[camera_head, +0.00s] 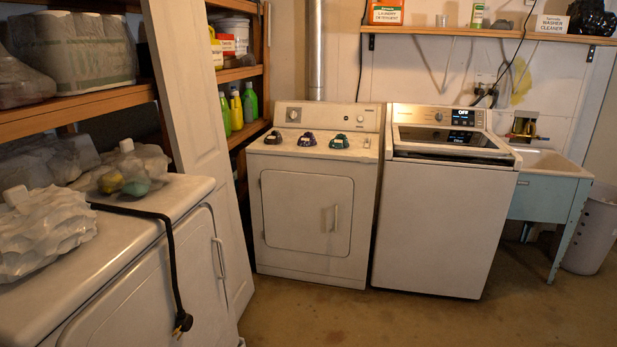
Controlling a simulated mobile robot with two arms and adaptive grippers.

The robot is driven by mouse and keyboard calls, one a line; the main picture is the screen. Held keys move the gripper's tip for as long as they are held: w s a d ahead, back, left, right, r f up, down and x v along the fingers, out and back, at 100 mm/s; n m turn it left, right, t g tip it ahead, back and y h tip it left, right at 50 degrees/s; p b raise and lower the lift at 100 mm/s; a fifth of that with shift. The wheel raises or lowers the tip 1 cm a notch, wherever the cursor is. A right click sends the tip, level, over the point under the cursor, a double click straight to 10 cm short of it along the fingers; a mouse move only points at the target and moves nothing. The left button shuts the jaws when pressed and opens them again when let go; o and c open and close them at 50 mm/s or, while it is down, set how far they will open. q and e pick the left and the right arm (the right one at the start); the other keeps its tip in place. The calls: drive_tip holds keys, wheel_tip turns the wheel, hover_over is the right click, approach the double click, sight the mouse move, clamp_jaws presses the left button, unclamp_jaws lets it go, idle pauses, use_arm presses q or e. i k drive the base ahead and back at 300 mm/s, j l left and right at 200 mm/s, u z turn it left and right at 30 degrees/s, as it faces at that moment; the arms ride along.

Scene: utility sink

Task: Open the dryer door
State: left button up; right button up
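A white dryer (315,256) stands against the back wall, left of the washer. Its square front door (290,212) looks shut and has an upright handle (335,218) near its right edge. Another white appliance (150,300) fills the lower left foreground, with a shut front door and a handle (219,258) at its right side. A black power cord (172,270) hangs from its top down over the front. Neither of my grippers shows in the head view.
A top-loading washer (440,222) touches or nearly touches the dryer's right side. A blue sink cabinet (545,205) and a grey bin (594,232) stand at the right. Wooden shelves (70,108) and a white panel (190,100) stand left. The concrete floor (400,322) in front is clear.

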sight(305, 212)
drive_tip(key=i, duration=2)
drive_tip(key=i+l, duration=0.1)
drive_tip(key=i, duration=1.85)
drive_tip(key=j+u, duration=0.05)
drive_tip(key=j, duration=0.05)
